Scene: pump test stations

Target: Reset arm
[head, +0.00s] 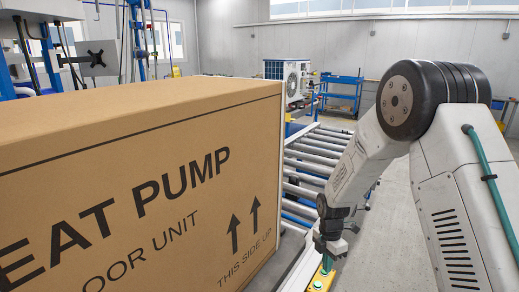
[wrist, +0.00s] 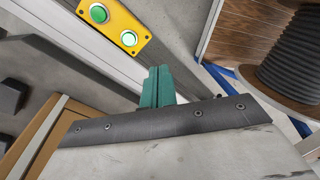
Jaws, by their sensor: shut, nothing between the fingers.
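My arm reaches down from the right of the head view, bent at a big dark joint. My gripper (head: 327,264) hangs low beside the conveyor's near edge, above a yellow button panel (head: 319,283). In the wrist view my gripper (wrist: 157,86) shows as two green fingers pressed together, with nothing between them. The button panel (wrist: 128,22) there has two round green buttons and sits beyond the fingertips, up and to the left. The fingers look apart from the panel.
A large cardboard heat pump box (head: 150,180) fills the left, close to my gripper. A roller conveyor (head: 318,150) runs away behind it. A white outdoor unit (head: 296,78) and a blue cart (head: 341,92) stand at the back. Floor right of the conveyor looks clear.

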